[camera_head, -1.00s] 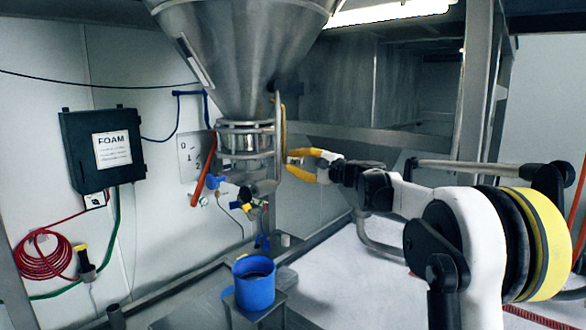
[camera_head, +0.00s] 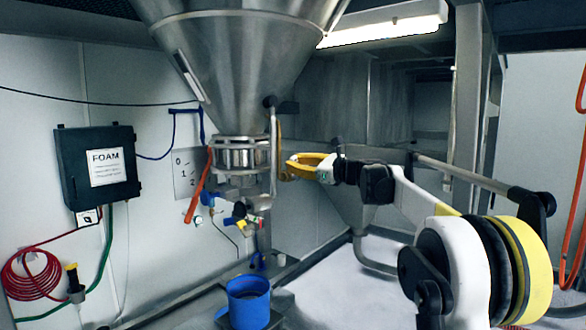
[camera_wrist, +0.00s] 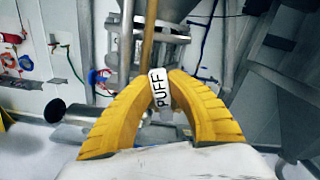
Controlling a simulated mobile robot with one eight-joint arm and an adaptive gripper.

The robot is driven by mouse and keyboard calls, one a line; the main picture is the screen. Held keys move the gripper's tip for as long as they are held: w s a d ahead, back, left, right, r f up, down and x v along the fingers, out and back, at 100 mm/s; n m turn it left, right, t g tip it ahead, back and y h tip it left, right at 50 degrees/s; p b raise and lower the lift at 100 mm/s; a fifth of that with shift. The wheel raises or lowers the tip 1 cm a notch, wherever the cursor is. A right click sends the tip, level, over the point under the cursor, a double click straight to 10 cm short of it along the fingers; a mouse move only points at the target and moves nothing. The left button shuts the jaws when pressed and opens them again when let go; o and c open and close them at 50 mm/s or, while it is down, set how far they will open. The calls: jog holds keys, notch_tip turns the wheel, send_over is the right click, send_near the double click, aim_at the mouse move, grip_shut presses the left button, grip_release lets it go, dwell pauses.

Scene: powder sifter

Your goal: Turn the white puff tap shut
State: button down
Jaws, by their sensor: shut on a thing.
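The white puff tap (camera_wrist: 158,90), marked PUFF, is in the middle of the wrist view, tilted, between the two yellow finger tips. My gripper (camera_wrist: 165,82) is shut on it from both sides. In the head view my gripper (camera_head: 286,166) is just right of the steel hopper's outlet. The tap itself cannot be made out there behind the fingers. How far the tap is turned cannot be told.
The steel hopper (camera_head: 240,50) hangs above with its ringed outlet (camera_head: 240,154). An orange-red lever (camera_head: 197,187) and small coloured valves (camera_head: 240,212) are close to the left. A blue bucket (camera_head: 249,302) stands below. A dark FOAM box (camera_head: 98,165) is on the wall.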

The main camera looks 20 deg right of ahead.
jog(key=shift+w+d+r+m, duration=0.15)
jog(key=shift+d+m, duration=0.1)
jog(key=shift+m, duration=0.45)
jog(key=shift+w+d+m, duration=0.15)
jog(key=shift+d+m, duration=0.15)
jog(key=shift+m, duration=0.4)
jog(key=shift+w+d+r+m, duration=0.15)
jog(key=shift+d+m, duration=0.1)
jog(key=shift+m, duration=0.45)
jog(key=c, duration=1.3)
grip_release()
jog(key=shift+w+f, duration=0.1)
jog(key=v, duration=1.2)
